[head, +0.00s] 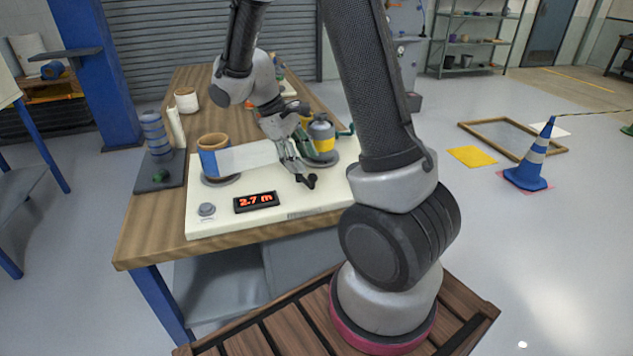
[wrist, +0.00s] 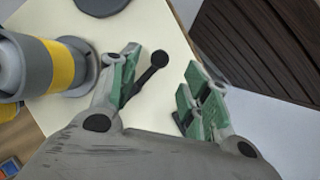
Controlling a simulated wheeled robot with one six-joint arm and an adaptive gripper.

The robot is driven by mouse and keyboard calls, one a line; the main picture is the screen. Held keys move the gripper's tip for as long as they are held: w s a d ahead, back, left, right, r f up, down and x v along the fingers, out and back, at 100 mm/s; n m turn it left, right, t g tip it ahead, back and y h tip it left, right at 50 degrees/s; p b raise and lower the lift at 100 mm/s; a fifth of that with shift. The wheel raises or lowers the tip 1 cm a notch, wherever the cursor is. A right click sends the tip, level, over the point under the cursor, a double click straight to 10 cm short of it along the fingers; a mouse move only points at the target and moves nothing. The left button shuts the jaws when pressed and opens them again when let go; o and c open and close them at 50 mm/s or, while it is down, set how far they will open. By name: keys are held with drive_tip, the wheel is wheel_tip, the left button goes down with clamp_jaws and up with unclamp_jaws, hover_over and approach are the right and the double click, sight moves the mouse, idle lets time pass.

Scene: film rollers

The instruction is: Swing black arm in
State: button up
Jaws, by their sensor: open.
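The black arm (head: 309,182) shows in the head view as a short dark piece with a knob, over the cream board (head: 225,220). In the wrist view the black arm (wrist: 147,74) is a thin bar ending in a round knob. My gripper (head: 292,168) is open, its green-padded fingers pointing down at the board. In the wrist view my gripper (wrist: 163,64) has the bar and knob between its spread fingers, nearer the left one. The bar's other end is hidden behind the left finger. I cannot tell whether that finger touches it.
A grey and yellow cylinder (head: 322,135) stands close behind my gripper; it also shows at left in the wrist view (wrist: 50,65). A display (head: 256,202) reading 2.7 m and a knob (head: 207,210) are at the front.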

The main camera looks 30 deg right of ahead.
sight(313, 178)
drive_tip(key=x, duration=0.7)
drive_tip(key=shift+f, duration=0.3)
clamp_jaws()
